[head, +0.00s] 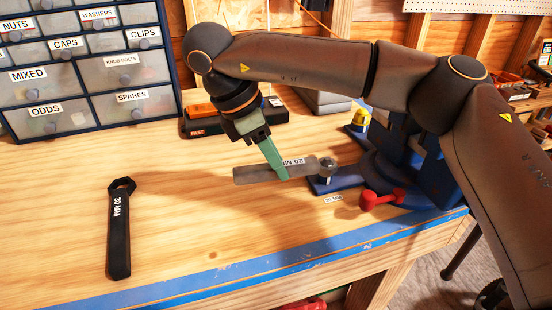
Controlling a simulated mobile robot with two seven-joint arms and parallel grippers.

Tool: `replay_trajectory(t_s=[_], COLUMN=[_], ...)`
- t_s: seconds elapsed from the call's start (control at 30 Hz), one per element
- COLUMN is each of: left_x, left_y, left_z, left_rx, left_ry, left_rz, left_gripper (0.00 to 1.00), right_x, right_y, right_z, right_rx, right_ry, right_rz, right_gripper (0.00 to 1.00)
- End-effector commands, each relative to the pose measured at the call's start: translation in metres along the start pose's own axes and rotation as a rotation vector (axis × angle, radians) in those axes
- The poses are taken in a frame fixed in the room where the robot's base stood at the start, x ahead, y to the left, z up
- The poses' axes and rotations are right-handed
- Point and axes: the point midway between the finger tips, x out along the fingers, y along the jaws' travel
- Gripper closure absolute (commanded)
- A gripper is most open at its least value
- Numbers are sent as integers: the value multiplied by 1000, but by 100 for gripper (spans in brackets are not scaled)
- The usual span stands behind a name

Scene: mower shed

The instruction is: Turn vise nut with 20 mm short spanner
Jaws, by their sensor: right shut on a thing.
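The short grey spanner (252,174) is marked 20 MM and lies roughly level above or on the bench beside the vise. My right gripper (279,172) comes down from above, and its green fingers are shut on the spanner's handle. The spanner's right end reaches a grey metal nut (326,170) at the base of the blue vise (432,178). I cannot tell whether the spanner's head is around the nut or only beside it. My right arm hides part of the vise. My left gripper is not in view.
A black 30 MM spanner (119,235) lies on the left of the bench (215,250). A red handle (383,198) sticks out by the vise. A labelled drawer cabinet (90,92) and a dark case (203,124) stand behind. The front middle is clear.

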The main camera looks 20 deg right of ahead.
Motion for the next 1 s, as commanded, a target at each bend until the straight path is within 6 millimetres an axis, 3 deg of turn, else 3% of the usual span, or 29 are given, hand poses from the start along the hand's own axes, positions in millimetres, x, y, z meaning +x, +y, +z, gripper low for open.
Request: replay_trajectory(t_s=[1.0], left_x=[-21], left_y=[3], left_z=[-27], left_rx=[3], left_ry=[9], left_rz=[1], left_gripper=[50], right_x=[-37], right_y=[0], right_z=[16], right_rx=[0], right_ry=[0], right_rz=[-2], right_gripper=[100])
